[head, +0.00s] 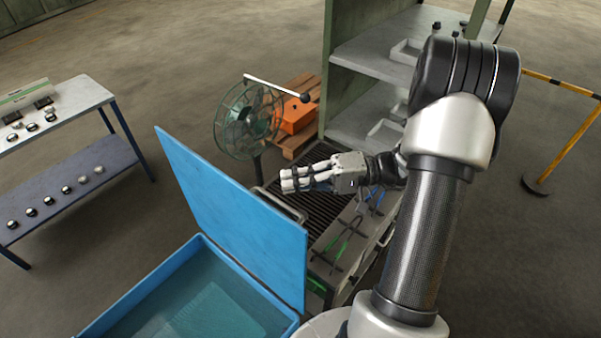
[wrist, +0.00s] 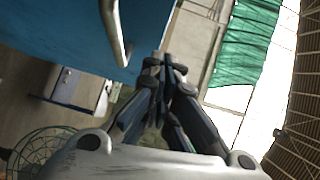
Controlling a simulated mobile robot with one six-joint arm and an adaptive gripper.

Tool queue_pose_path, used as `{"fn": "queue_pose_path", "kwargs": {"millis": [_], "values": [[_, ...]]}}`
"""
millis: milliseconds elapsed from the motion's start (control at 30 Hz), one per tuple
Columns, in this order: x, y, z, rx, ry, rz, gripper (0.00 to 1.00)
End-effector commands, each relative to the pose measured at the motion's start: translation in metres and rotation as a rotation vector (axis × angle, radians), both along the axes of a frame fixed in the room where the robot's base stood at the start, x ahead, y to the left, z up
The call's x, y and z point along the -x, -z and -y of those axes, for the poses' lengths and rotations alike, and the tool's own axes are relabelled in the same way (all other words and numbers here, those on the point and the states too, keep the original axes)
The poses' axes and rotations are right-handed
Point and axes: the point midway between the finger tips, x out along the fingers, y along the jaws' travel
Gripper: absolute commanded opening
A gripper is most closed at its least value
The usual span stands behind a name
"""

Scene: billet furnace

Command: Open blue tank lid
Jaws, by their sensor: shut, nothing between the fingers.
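The blue tank (head: 190,252) stands at the lower left of the head view, with clear water visible inside. Its blue lid (head: 232,215) is raised and stands steeply tilted at the tank's far side, leaving the top open. In the wrist view the lid (wrist: 60,35) fills the upper left, with a grey metal bar handle (wrist: 117,35) on it. A grey bar also shows just past the lid's upper edge in the head view (head: 282,204). My gripper (head: 284,180) is shut and empty, beyond the lid's upper edge; its fingertips (wrist: 165,62) are right of the handle, apart from it.
A green fan (head: 246,120) stands behind the lid, with an orange box (head: 297,115) beyond. Tongs (head: 345,240) lie on a bench under my arm. A green-sided shelf unit (head: 365,60) stands behind. A two-level table (head: 75,195) with metal pieces is at left. Floor between is clear.

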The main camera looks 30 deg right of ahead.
Motion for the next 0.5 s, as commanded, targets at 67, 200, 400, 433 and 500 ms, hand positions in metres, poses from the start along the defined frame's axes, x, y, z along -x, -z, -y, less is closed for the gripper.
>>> {"fn": "queue_pose_path", "kwargs": {"millis": [67,200,400,433,500], "values": [[-0.008,0.0,-0.018,-0.002,-0.006,-0.003,0.0],[-0.022,0.002,-0.045,-0.001,-0.006,-0.002,0.0],[-0.022,0.004,-0.076,-0.001,-0.001,-0.003,0.0],[-0.021,0.005,-0.079,-0.001,-0.001,-0.003,0.0],[-0.018,0.006,-0.086,0.0,-0.001,-0.001,0.0]]}}
